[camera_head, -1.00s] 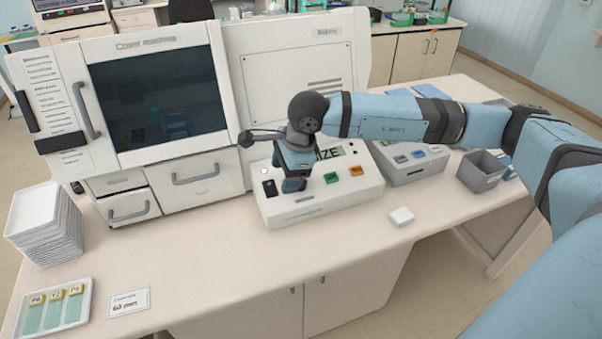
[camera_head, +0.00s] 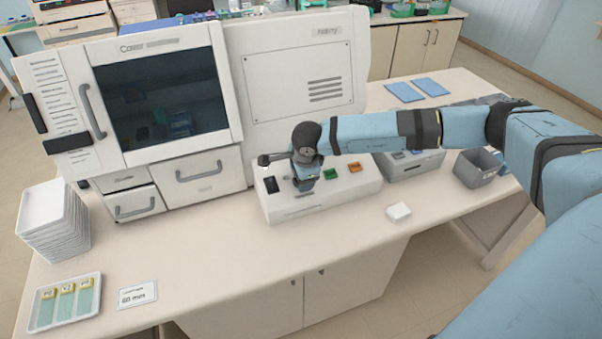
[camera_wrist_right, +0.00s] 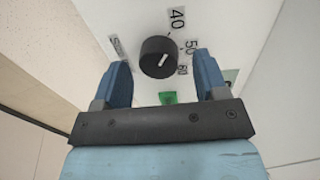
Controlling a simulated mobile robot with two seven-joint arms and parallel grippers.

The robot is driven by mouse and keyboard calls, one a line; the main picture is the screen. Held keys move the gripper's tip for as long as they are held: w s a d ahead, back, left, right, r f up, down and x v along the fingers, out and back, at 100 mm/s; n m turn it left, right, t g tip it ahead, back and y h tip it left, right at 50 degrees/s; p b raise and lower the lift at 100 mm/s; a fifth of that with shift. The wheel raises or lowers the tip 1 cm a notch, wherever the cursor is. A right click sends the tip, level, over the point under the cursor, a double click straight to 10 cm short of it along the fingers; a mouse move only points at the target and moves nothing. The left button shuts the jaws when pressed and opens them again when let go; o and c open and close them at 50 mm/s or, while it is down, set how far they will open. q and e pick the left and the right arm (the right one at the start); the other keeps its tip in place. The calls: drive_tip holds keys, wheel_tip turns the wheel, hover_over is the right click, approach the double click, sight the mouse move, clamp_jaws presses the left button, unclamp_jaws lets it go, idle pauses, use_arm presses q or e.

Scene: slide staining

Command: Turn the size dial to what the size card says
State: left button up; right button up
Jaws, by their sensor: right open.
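The size dial (camera_wrist_right: 155,58) is a round black knob with a white pointer line on a white panel. Marks 40, 50 and 60 stand to its right in the right wrist view. The pointer slants to the upper right, roughly between 40 and 50. My right gripper (camera_wrist_right: 162,62) is open, with one blue finger on each side of the dial in the picture and no visible contact. In the head view my right gripper (camera_head: 304,184) is low over the white console (camera_head: 345,196) and hides the dial. The size card (camera_head: 138,295) appears to read 60 mm. My left gripper is out of view.
A green button (camera_head: 330,174) and an orange button (camera_head: 355,167) are on the console, right of my gripper. A black switch (camera_head: 271,185) is on its left. A small white block (camera_head: 398,211) lies in front. A slide tray (camera_head: 65,303) lies front left. The front middle table is clear.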

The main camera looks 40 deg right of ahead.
drive_tip(key=shift+w+f, duration=0.1)
drive_tip(key=shift+f, duration=0.35)
drive_tip(key=shift+c, duration=0.2)
